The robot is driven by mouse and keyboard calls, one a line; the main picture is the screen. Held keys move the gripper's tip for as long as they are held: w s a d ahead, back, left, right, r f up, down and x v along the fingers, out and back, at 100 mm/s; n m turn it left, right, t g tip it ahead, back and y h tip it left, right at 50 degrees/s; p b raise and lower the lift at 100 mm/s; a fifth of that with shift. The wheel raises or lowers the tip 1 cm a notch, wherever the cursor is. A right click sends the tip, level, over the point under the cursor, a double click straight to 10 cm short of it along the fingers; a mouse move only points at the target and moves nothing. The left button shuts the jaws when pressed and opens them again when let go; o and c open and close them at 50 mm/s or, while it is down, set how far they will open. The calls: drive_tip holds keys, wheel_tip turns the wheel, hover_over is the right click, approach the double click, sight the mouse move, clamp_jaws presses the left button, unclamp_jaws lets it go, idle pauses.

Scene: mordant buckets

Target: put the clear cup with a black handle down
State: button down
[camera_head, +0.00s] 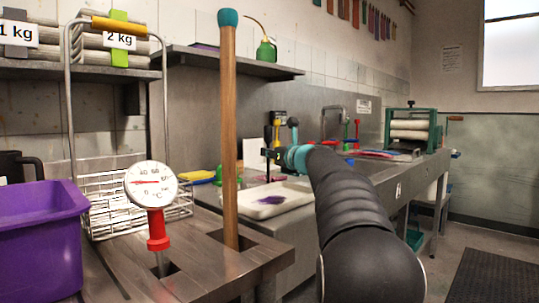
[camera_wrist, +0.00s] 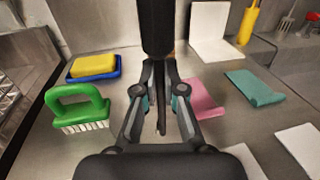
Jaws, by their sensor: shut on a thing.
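In the wrist view my gripper (camera_wrist: 160,105) is over a grey metal worktop (camera_wrist: 130,165), its fingers closed around a dark, upright piece. A thick black part (camera_wrist: 157,28), which looks like the black handle of the cup, rises from the jaws to the top edge. I cannot make out the clear body of the cup in either view. In the head view my gripper (camera_head: 268,154) is small and dark at the far end of my arm, over the far counter. I cannot tell whether the held thing touches the worktop.
Near my gripper lie a green brush (camera_wrist: 78,108), a yellow sponge (camera_wrist: 94,65) on a blue dish, a pink cloth (camera_wrist: 203,100) and a teal cloth (camera_wrist: 255,88). A white tray (camera_head: 295,205), a wooden pole (camera_head: 228,130), a thermometer (camera_head: 152,188) and a purple tub (camera_head: 40,240) stand nearer.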

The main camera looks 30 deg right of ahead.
drive_tip(key=shift+f, duration=0.1)
drive_tip(key=c, duration=1.3)
unclamp_jaws()
drive_tip(key=s, duration=0.4)
drive_tip(key=s+d+b, duration=0.1)
drive_tip(key=s, duration=0.6)
drive_tip(key=shift+s+d, duration=0.4)
